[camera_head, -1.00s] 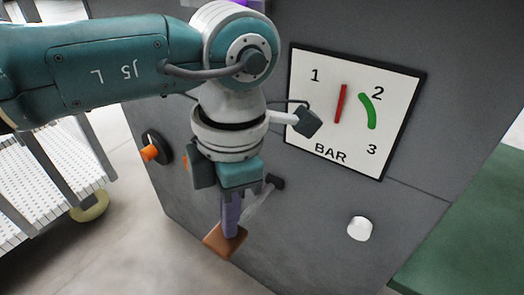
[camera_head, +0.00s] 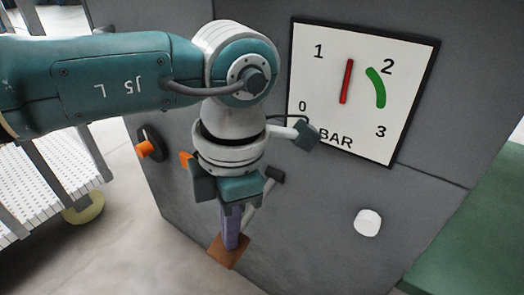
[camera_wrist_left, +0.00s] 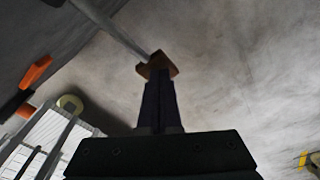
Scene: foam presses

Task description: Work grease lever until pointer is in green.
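The square white gauge (camera_head: 340,125), marked 0 to 3 BAR, is on the grey machine front. Its red pointer (camera_head: 347,82) stands nearly upright between 1 and 2, left of the green arc (camera_head: 378,88) and apart from it. The grease lever (camera_head: 262,197) slants down from a dark pivot to a brown handle (camera_head: 228,250). My left gripper (camera_head: 231,240) points down, its fingers closed together on that handle. The left wrist view shows the brown handle (camera_wrist_left: 157,66) at the fingertips (camera_wrist_left: 158,85), with the lever rod (camera_wrist_left: 110,25) running to the upper left. My right gripper is not in view.
An orange-handled rotary switch (camera_head: 147,146) is on the machine at left. A white knob (camera_head: 367,223) is below the gauge. A white slatted conveyor (camera_head: 45,180) stands at left and a green surface (camera_head: 465,225) at right. Bare floor (camera_head: 130,245) lies below the gripper.

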